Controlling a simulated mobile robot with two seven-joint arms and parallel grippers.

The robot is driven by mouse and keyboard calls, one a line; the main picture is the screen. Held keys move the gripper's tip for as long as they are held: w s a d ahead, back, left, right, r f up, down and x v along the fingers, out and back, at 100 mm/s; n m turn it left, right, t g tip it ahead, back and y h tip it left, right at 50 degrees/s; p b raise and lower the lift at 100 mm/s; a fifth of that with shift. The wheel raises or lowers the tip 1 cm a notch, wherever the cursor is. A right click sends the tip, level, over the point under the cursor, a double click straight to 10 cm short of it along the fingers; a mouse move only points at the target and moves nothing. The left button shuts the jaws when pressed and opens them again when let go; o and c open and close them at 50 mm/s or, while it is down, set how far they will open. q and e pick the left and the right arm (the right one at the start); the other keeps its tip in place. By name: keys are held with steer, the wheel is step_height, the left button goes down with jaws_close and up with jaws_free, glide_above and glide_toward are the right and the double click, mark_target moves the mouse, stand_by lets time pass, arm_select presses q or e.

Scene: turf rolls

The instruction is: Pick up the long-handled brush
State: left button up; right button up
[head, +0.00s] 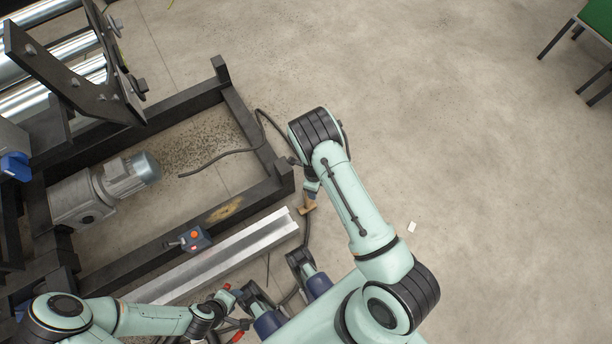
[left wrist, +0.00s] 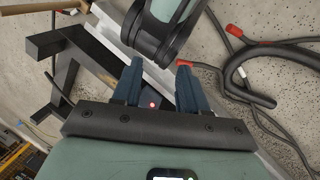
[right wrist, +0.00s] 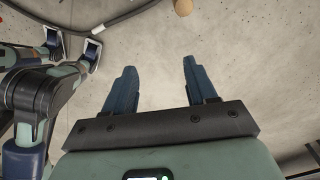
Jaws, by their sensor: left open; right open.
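A short tan wooden piece (head: 307,204) shows beside the beam's right end in the head view; it may be part of the brush. My right arm passes close by and may hide more of it. A tan rod (left wrist: 40,8) crosses the top left corner of the left wrist view, and a round tan end (right wrist: 183,6) shows at the top of the right wrist view. I see no bristles for certain. My right gripper (right wrist: 160,80) is open and empty, close to the tan piece. My left gripper (left wrist: 157,80) is open, with nothing between its fingers, above the beam.
A silver metal beam (head: 222,262) lies beside a black steel frame (head: 130,270) holding a grey motor (head: 105,190). A control box with an orange button (head: 195,238) sits on the frame. Dark cables (head: 222,155) lie around. The floor to the right is mostly clear.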

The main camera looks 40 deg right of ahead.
steer(key=w+m, duration=0.1)
steer(key=w, duration=0.1)
steer(key=w+m+b, duration=0.1)
steer(key=w+m, duration=0.2)
steer(key=w, duration=0.1)
steer(key=shift+d+f+t+b, duration=0.35)
steer(key=shift+f+t+b, duration=0.05)
steer(key=shift+w+f+m, duration=0.15)
steer(key=shift+f+m, duration=0.05)
steer(key=shift+m, duration=0.2)
step_height(320, 180, down, 7)
steer(key=shift+f+b, duration=0.2)
steer(key=shift+b, duration=0.9)
steer(key=f, duration=0.1)
steer(key=f+b, duration=0.1)
steer(key=f, duration=0.3)
steer(key=shift+s+f, duration=0.2)
steer(key=shift+s, duration=0.05)
arm_select(q)
steer(key=w+a+f+t+y, duration=0.1)
steer(key=w+a+f+t, duration=0.1)
steer(key=w+f, duration=0.4)
steer(key=shift+w+a+f+n, duration=0.3)
steer(key=shift+w+a+f, duration=0.05)
steer(key=shift+a, duration=0.2)
arm_select(e)
steer(key=shift+r, duration=0.1)
jaws_close()
